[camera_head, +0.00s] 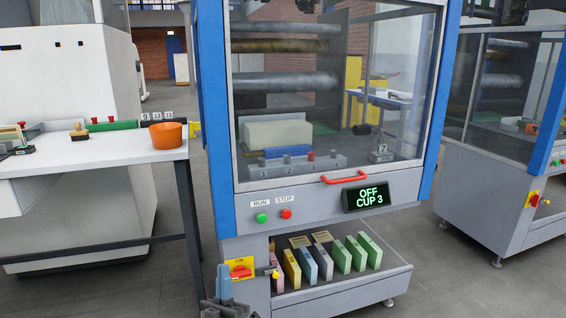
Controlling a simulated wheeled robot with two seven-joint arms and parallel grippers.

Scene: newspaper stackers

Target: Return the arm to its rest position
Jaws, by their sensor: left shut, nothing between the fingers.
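My left gripper (224,273) shows at the bottom edge, left of the middle, with its fingers pointing up. It is shut and empty. It appears in front of the lower left corner of the stacker machine (330,205), near the yellow plate with the red switch (241,268). I cannot tell whether it touches anything. Most of the left arm is out of the frame. My right gripper is not in view.
An open shelf (345,291) low on the machine holds several coloured blocks. The display (366,197) reads "OFF CUP 3", below a red handle (345,178). A white table (120,152) with an orange bowl (166,135) stands left. Another machine (500,190) stands right.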

